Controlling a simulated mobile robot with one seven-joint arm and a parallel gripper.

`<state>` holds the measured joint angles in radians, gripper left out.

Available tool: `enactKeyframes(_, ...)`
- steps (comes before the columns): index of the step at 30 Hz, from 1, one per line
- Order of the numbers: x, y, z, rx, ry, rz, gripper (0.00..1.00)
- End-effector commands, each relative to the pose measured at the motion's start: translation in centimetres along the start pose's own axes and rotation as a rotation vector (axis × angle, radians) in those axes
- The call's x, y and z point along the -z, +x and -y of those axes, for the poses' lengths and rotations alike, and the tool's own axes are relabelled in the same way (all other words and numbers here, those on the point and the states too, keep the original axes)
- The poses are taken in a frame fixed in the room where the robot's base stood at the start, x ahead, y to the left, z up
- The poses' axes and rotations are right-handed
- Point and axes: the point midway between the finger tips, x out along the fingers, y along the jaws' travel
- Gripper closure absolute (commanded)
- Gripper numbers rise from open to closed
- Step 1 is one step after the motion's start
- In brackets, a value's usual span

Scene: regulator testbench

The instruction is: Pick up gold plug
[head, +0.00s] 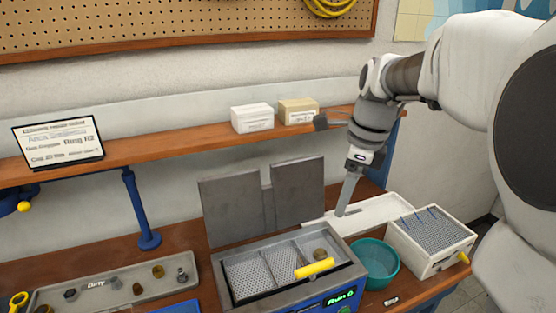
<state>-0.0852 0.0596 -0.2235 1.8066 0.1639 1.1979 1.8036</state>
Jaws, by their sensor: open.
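Small gold-brown parts lie in the grey tray (95,289) at the lower left: one (158,271) toward its back and another (137,288) in front of it. A round brass-brown piece (320,253) sits in the right section of the metal basin (228,290). I cannot tell which of these is the gold plug. My gripper (341,211) points down near the long white tray (380,208), behind the basin and far right of the grey tray. Its fingers show edge-on, and no object shows in them.
A yellow handle (314,268) crosses the basin's right section. Its raised grey lids (231,210) stand behind. A teal bowl (376,262) and a white box with a perforated top (432,235) stand to the right. A wooden shelf (190,137) spans above.

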Motion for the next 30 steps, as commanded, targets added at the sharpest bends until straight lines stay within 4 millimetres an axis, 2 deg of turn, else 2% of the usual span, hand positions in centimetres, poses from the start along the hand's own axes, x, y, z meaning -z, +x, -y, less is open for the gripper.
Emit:
enactKeyframes(3, -0.1, 0.7, 0.9, -0.017, 0.094, -0.008, 0.26)
enactKeyframes(8, -0.2, 1.8, 1.1, -0.024, 0.135, -0.011, 0.26)
enactKeyframes(21, -0.1, 10.8, 0.8, -0.024, 0.131, -0.012, 0.26)
enactKeyframes(24, 0.0, 12.2, 0.8, -0.023, 0.131, -0.011, 0.26)
enactKeyframes(30, 0.0, 13.4, 0.8, -0.021, 0.131, -0.01, 0.26)
